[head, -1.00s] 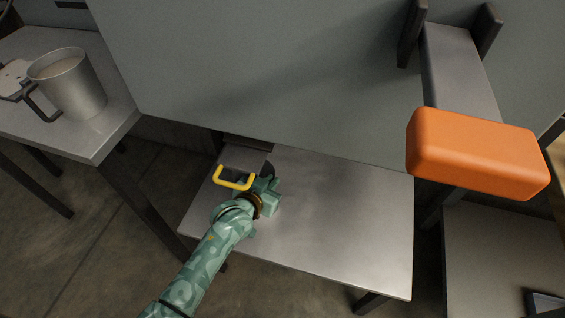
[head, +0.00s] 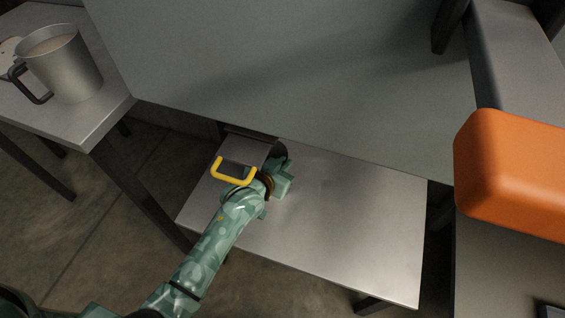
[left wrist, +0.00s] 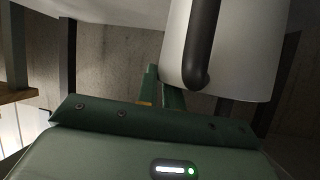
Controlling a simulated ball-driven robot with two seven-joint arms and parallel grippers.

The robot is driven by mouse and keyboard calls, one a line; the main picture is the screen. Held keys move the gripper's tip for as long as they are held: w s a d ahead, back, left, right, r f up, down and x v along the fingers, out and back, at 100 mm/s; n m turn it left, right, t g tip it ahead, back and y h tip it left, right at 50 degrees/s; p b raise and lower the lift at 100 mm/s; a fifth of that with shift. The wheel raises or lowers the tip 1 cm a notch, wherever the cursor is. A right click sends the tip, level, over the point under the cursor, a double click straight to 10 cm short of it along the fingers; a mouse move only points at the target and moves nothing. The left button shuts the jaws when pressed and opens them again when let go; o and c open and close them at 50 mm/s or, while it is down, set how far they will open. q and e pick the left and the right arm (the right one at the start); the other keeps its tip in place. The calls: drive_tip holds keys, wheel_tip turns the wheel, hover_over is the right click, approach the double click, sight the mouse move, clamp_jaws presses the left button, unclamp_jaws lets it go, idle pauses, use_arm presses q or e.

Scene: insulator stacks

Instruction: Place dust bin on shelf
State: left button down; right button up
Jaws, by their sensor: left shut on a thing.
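My left gripper (head: 285,182) is low over the grey metal shelf (head: 340,225), at its left rear part. In the left wrist view, a pale grey cylinder with a dark curved handle, which looks like the dust bin (left wrist: 240,45), is right at the green fingers (left wrist: 165,95). The gripper is shut on it, seemingly at the handle. In the head view the bin is mostly hidden by the gripper and the overhanging panel. Whether its base touches the shelf cannot be told. My right gripper is not in view.
A large grey panel (head: 290,75) overhangs the shelf's rear. A yellow handle-shaped part (head: 232,176) shows beside the wrist. A metal mug (head: 66,65) stands on the left table (head: 95,115). An orange block (head: 515,175) is at right. The shelf's front and right are bare.

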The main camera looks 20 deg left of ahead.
use_arm(q)
drive_tip(key=c, duration=1.5)
unclamp_jaws()
drive_tip(key=shift+c, duration=0.2)
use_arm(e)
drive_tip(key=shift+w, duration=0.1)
